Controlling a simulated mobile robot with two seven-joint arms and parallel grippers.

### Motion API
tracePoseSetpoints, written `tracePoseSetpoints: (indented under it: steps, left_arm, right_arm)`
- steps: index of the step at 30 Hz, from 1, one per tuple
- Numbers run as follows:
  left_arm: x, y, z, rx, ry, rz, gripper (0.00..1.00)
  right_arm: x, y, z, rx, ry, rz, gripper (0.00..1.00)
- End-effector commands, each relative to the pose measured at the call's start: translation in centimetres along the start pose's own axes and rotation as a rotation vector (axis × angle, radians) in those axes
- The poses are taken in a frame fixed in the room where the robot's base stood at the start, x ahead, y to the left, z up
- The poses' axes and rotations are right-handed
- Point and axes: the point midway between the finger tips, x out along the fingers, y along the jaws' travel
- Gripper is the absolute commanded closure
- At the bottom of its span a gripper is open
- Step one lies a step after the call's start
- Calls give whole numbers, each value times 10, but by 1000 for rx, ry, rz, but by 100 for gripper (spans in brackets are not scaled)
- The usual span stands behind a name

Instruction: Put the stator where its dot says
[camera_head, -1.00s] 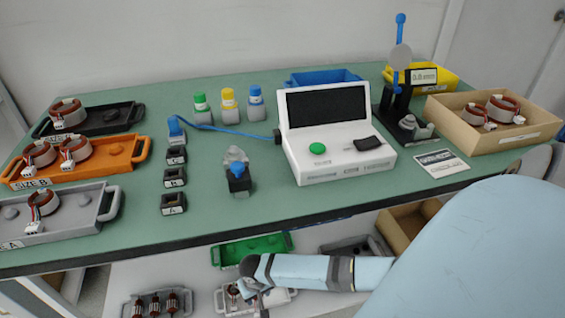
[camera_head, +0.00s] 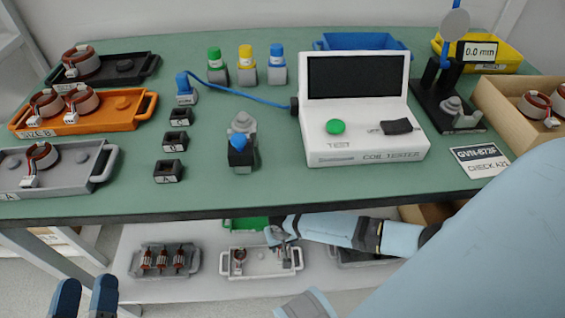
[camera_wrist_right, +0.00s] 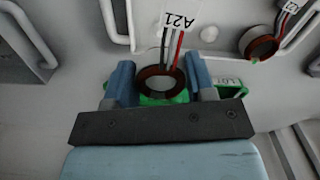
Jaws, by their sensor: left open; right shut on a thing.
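My right gripper (camera_head: 280,237) reaches below the bench top, over a white tray (camera_head: 262,273) on the lower shelf. In the right wrist view its blue fingers (camera_wrist_right: 160,80) are shut on a stator (camera_wrist_right: 160,71), a dark reddish-brown ring with wires and a tag reading A21. A second tagged stator (camera_wrist_right: 262,45) with a green dot lies to the right; one stator (camera_head: 238,262) shows in the white tray. No dot on the held stator can be made out clearly against the green beneath it. My left gripper (camera_head: 85,298) is open and empty at lower left.
On the bench, black (camera_head: 140,68), orange (camera_head: 120,118) and grey (camera_head: 82,180) trays hold stators at left. A coil tester (camera_head: 365,150) stands mid-right, with a cardboard box (camera_head: 505,112) beyond. The lower shelf also has a green tray (camera_head: 245,224) and a grey tray (camera_head: 192,262).

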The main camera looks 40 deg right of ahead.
Motion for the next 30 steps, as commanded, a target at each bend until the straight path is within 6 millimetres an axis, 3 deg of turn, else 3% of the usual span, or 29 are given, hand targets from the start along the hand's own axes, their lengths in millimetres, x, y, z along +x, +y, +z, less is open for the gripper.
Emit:
tracePoseSetpoints:
  steps: [15,30]
  left_arm:
    - [-2,-9,54,5,-163,18,44]
    - [-3,-11,67,13,-216,26,44]
  right_arm:
    - [32,0,0,0,1,1,81]
    - [39,0,0,0,1,0,81]
